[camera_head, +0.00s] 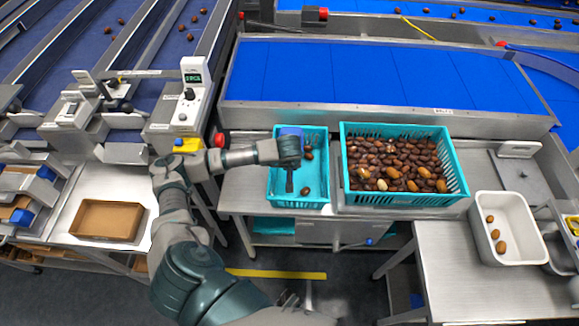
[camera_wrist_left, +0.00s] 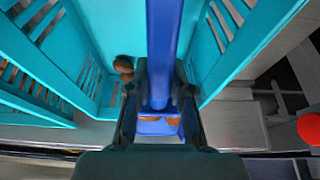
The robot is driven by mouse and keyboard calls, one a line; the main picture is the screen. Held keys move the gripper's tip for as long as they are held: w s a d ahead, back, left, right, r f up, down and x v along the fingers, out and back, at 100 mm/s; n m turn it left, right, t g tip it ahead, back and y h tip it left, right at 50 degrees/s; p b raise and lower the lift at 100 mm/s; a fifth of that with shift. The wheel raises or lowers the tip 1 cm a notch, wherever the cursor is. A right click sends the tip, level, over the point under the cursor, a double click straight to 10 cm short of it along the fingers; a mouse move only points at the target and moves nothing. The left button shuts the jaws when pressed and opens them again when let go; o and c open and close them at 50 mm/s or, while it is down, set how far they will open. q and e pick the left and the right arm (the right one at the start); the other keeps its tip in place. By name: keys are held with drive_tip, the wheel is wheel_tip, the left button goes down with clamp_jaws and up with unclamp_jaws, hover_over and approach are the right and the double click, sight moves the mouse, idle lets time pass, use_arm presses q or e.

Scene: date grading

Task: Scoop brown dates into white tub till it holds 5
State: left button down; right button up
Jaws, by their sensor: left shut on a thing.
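My left gripper (camera_head: 290,185) is over the small teal basket (camera_head: 272,190), pointing down, and shut on a blue scoop (camera_head: 290,133). In the left wrist view the scoop's blue handle (camera_wrist_left: 163,50) runs between the fingers; something brown shows in the blue part below. A few brown dates (camera_head: 305,191) lie in the small basket, and some show in the wrist view (camera_wrist_left: 124,68). The large teal crate (camera_head: 405,199) is full of dark and lighter brown dates (camera_head: 395,160). The white tub (camera_head: 532,250) at right has 3 brown dates (camera_head: 495,233) in it. My right gripper is out of view.
A blue conveyor (camera_head: 380,75) runs behind the basket and crate. A brown tray (camera_head: 107,220) lies on the left bench. A grading machine with a display (camera_head: 192,77) stands at left. Bare steel bench (camera_head: 480,290) lies in front of the tub.

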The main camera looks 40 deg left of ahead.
use_arm(q)
drive_tip(key=shift+r, duration=0.55)
drive_tip(key=shift+s+d+r+t+y+p, duration=0.2)
drive_tip(key=shift+s+r+p, duration=0.15)
drive_tip(key=shift+r, duration=0.35)
drive_tip(key=shift+s+d+r+t+y+p, duration=0.1)
drive_tip(key=shift+s+d+r+t+p, duration=0.15)
drive_tip(key=shift+r, duration=0.45)
drive_tip(key=shift+s+r, duration=0.1)
drive_tip(key=shift+r, duration=0.25)
